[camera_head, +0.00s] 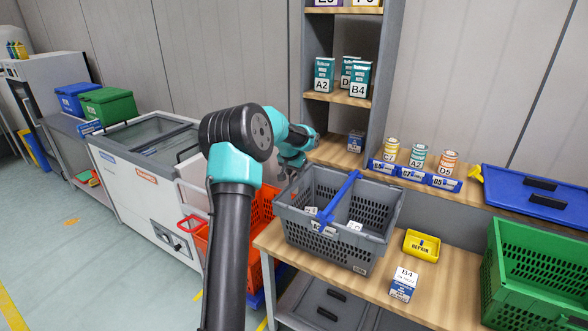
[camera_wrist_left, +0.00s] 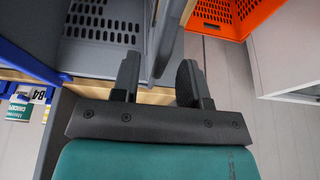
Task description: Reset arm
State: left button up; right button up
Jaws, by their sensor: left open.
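My left arm rises from the bottom of the head view, black with teal joints. It bends over toward the shelf unit, and its gripper end (camera_head: 287,172) is small and partly hidden beside the grey basket (camera_head: 340,254). In the left wrist view the two dark fingers (camera_wrist_left: 160,82) stand apart. The gripper is open and nothing is held. A grey upright edge shows beyond and between the fingers; whether they touch it I cannot tell. My right gripper is in neither view.
The grey basket, with a blue handle and small boxes inside, stands on the wooden table (camera_head: 450,270). An orange tote (camera_head: 264,208) is left of it. A yellow bin (camera_head: 421,245), a B4 box (camera_head: 403,285) and a green crate (camera_head: 540,262) are to the right. Shelves rise behind.

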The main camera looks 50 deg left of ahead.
pick_arm(q)
jog(key=c, duration=0.6)
jog(key=shift+w+d+r, duration=0.2)
jog(key=shift+d+r, duration=0.2)
jog(key=shift+d, duration=0.2)
